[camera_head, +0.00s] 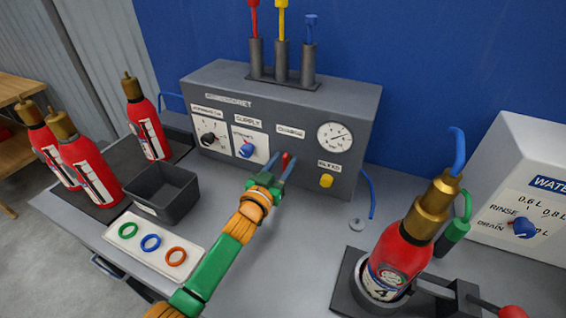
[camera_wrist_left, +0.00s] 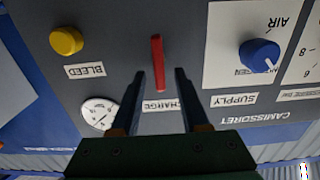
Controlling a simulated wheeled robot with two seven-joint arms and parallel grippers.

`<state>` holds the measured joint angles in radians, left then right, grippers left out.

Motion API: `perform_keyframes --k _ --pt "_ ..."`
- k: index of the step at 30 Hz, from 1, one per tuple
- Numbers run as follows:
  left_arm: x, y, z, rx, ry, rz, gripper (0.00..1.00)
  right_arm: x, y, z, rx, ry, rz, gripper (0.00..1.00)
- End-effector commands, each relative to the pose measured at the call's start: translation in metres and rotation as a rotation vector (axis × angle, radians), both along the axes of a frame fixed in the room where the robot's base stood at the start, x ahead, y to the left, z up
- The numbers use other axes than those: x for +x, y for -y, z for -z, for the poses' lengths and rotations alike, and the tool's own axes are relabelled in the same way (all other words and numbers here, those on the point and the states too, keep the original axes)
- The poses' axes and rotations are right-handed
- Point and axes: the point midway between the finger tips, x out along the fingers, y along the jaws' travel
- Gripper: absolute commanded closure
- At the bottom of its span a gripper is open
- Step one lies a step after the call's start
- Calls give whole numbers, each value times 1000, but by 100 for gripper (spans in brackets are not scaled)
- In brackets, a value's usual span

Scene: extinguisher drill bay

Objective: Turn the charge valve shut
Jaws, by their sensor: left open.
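The charge valve is a red lever (camera_wrist_left: 157,62) on the grey panel, beside the CHARGE label. It stands upright in the left wrist view, where the panel appears upside down. In the head view the lever (camera_head: 285,159) shows as a small red piece by the fingertips. My left gripper (camera_head: 281,164) is open in front of the panel, and its fingers (camera_wrist_left: 160,72) appear on either side of the lever's lower part in the left wrist view. I cannot tell whether they touch it. My right gripper is not in view.
The panel (camera_head: 362,110) also has a blue supply knob (camera_head: 247,150), a yellow bleed button (camera_head: 326,181) and a gauge (camera_head: 334,136). A red extinguisher (camera_head: 398,255) stands in a holder at the right. A dark bin (camera_head: 165,207) and a ring tray (camera_head: 120,250) lie at left.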

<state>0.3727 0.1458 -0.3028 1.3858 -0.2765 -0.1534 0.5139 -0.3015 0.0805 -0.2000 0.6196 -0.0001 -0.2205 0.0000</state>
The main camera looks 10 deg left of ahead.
Motion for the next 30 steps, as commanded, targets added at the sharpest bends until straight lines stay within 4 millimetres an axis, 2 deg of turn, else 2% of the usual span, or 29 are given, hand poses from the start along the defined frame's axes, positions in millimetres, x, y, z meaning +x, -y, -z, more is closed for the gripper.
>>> perform_keyframes --k 5,6,10,11,22,30 --pt "0 0 0 0 1 0 55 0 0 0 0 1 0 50" --pt "0 0 0 0 1 0 60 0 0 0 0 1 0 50" --pt "0 0 0 0 0 0 96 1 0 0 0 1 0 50" --pt "0 0 0 0 0 0 100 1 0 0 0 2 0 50" --pt "0 0 0 23 4 0 100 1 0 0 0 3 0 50" --pt "-1 3 0 167 33 0 100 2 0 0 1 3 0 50"
